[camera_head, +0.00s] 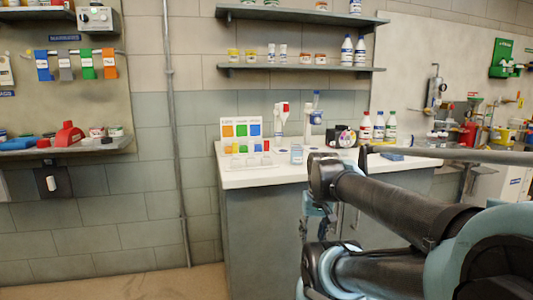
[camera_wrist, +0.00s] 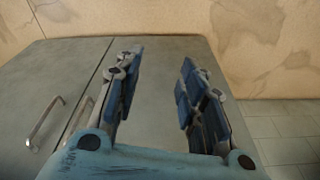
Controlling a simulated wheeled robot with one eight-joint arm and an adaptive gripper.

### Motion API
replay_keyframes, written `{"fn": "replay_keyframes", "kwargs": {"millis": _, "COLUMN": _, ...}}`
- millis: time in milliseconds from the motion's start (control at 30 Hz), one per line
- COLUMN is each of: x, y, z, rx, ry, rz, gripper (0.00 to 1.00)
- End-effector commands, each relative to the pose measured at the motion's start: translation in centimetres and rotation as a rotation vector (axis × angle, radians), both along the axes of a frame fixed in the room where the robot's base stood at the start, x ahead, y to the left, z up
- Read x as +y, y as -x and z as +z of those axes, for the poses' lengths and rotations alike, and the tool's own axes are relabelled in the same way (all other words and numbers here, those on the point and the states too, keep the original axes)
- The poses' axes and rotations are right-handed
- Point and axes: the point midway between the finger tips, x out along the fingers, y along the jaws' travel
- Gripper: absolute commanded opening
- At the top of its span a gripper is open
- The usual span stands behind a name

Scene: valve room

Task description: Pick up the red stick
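I cannot make out a red stick in either view. On the white counter (camera_head: 245,178) in the head view, an item with a red top (camera_head: 282,107) stands near the wall, but its shape is too small to tell. My gripper (camera_wrist: 160,65) is open in the wrist view, its two blue-padded fingers wide apart with nothing between them. It faces a grey-green cabinet front (camera_wrist: 155,95). In the head view my arm reaches across the counter's front, and my gripper is mostly hidden by it.
The counter holds a colour chart (camera_head: 241,131), several bottles (camera_head: 378,126) and small containers. Shelves (camera_head: 300,67) hang above it. A side shelf (camera_head: 60,149) at the left carries a red item (camera_head: 69,134). A metal handle (camera_wrist: 45,122) shows on the cabinet. Floor (camera_head: 140,282) left of the counter is clear.

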Motion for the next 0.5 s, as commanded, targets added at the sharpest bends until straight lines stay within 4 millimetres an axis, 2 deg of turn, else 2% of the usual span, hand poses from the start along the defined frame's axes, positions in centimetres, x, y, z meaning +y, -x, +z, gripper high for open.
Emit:
{"fn": "replay_keyframes", "kwargs": {"millis": 33, "x": 0.2, "y": -1.1, "z": 1.7, "rx": 0.008, "ry": -0.016, "rz": -0.034, "gripper": 0.37}}
{"fn": "replay_keyframes", "kwargs": {"millis": 200, "x": 1.1, "y": -4.7, "z": 7.6, "rx": 0.045, "ry": -0.082, "rz": -0.186, "gripper": 0.37}}
{"fn": "replay_keyframes", "kwargs": {"millis": 500, "x": 2.7, "y": -11.7, "z": 17.1, "rx": 0.129, "ry": -0.191, "rz": -0.461, "gripper": 0.37}}
